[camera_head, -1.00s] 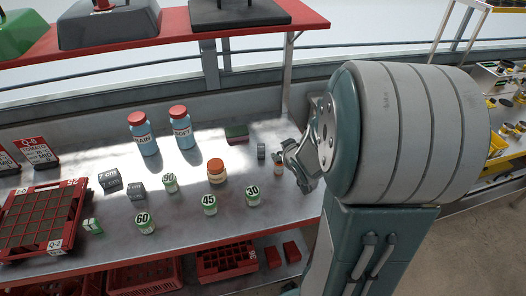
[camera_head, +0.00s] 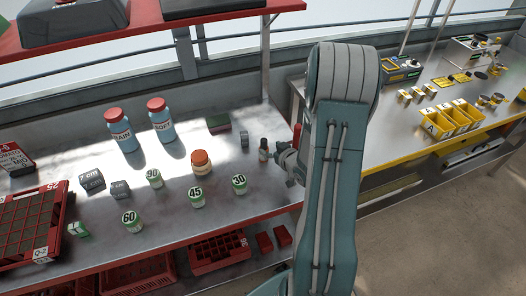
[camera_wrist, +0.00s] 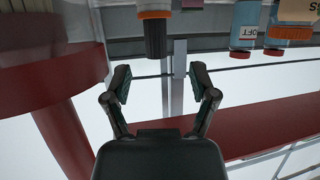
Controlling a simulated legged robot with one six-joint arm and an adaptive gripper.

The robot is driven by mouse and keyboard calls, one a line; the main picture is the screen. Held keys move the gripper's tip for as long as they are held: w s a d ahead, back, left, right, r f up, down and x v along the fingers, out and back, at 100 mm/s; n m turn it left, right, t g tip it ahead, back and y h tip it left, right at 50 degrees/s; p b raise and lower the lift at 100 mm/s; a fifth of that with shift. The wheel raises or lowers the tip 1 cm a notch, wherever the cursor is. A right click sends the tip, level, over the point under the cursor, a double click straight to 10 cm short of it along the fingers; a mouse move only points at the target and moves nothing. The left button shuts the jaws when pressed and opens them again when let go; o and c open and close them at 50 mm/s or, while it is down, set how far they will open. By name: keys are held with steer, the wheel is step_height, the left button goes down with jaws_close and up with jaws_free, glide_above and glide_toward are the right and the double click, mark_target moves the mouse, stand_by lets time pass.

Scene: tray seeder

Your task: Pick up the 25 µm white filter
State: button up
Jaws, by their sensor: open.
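I cannot make out a 25 µm white filter in any view. Small yellow-and-dark pieces (camera_head: 418,92) lie on the right-hand bench in the head view, too small to read. My gripper (camera_wrist: 160,82) is open and empty in the wrist view, its two fingers spread apart. In the head view my gripper (camera_head: 284,157) hangs at the right end of the red-edged bench, beside a small dark bottle (camera_head: 263,151). The wrist view looks upside down; a dark bottle with an orange band (camera_wrist: 155,32) shows beyond the fingertips.
The red-edged bench holds green-labelled jars marked 30 (camera_head: 239,184), 45 (camera_head: 196,197), 60 and 90, an orange-capped jar (camera_head: 201,162), and two blue bottles. The yellow-edged bench (camera_head: 400,160) at right holds yellow bins (camera_head: 452,118). Grey floor lies in front.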

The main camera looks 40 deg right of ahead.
mark_target(266, 143)
steer(key=x, duration=0.4)
steer(key=shift+d, duration=0.4)
steer(key=shift+w+f, duration=0.15)
steer(key=shift+w, duration=0.15)
steer(key=shift+w+a, duration=0.15)
steer(key=shift+a, duration=0.15)
steer(key=c, duration=0.9)
steer(key=shift+d, duration=0.2)
jaws_close()
